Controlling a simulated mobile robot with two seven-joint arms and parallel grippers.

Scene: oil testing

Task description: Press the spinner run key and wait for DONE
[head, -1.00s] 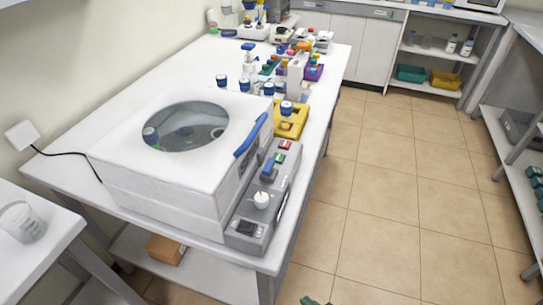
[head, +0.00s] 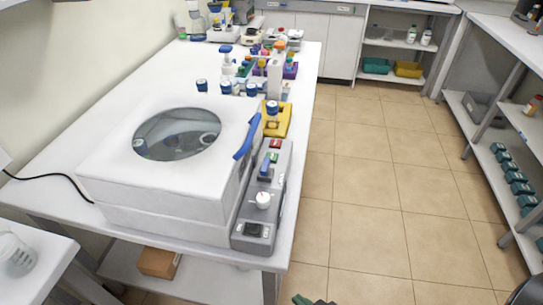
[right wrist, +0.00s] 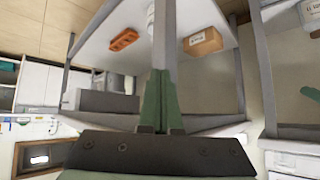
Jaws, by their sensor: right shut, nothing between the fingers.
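The spinner (head: 155,190) is a white box on the long bench, with a round window in its lid and a blue handle (head: 247,137). The lid looks shut. Its grey control panel (head: 245,212) runs along the right side, with a red key (head: 276,143), a green key (head: 273,157), a white knob (head: 263,200) and a small dark display (head: 253,230). No text is legible. My right gripper (head: 303,300) shows only as a green tip at the bottom edge, apart from the panel. In the right wrist view its green fingers (right wrist: 161,105) are shut and empty. My left gripper is not seen.
A yellow holder (head: 277,123) with a blue-capped jar stands behind the panel. Several jars, racks and bottles stand farther back. A cardboard box (head: 158,262) lies on the shelf below. A shelf unit (head: 487,125) stands at right. The tiled floor between is clear.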

